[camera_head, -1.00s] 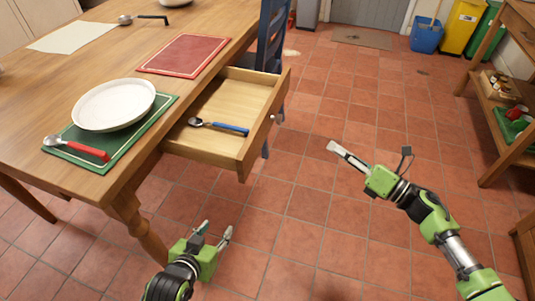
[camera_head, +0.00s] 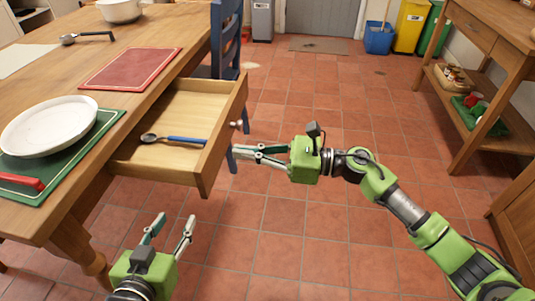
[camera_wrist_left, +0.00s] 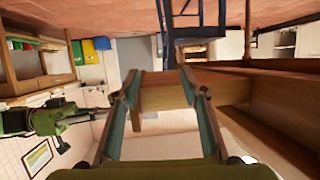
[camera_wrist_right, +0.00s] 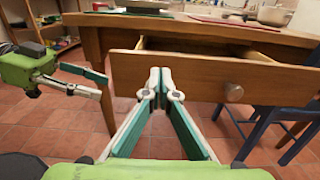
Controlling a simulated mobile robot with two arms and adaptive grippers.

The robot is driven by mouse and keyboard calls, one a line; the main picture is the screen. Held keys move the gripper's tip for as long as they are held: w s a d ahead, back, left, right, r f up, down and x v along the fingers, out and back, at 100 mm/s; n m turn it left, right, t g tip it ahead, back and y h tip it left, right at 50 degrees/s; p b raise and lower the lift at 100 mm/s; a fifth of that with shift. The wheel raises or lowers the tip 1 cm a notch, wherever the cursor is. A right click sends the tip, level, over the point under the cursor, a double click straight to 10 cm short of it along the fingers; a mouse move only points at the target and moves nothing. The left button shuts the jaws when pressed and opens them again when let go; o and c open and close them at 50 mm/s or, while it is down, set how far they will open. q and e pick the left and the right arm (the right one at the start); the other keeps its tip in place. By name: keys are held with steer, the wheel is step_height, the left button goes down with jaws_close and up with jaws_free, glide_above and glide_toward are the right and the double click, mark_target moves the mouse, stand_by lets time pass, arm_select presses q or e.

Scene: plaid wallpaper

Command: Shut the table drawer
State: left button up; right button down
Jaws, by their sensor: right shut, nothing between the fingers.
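The wooden table drawer (camera_head: 225,135) is pulled out from the table (camera_head: 150,78), with its round knob (camera_head: 240,125) on the front. The drawer front also shows in the right wrist view (camera_wrist_right: 190,75). A spoon with a blue handle (camera_head: 185,140) lies inside. My right gripper (camera_head: 236,154) is shut and empty, its fingertips close to the drawer front; in the right wrist view they overlap the front, left of the knob. I cannot tell if they touch it. My left gripper (camera_head: 174,222) is open and empty, in front of and below the drawer.
A white plate (camera_head: 48,125) on a green mat (camera_head: 100,125) and a red mat (camera_head: 130,68) are on the table. A blue chair (camera_head: 228,45) stands behind the drawer. A wooden shelf (camera_head: 480,35) is at the right. The tiled floor between is clear.

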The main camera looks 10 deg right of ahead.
mark_target(214, 149)
arm_select(q)
steer(key=shift+w+d+r, duration=0.1)
steer(key=shift+w+r, duration=0.1)
steer(key=shift+r, duration=0.25)
arm_select(e)
steer(key=shift+x, duration=2.1)
steer(key=shift+a, duration=0.1)
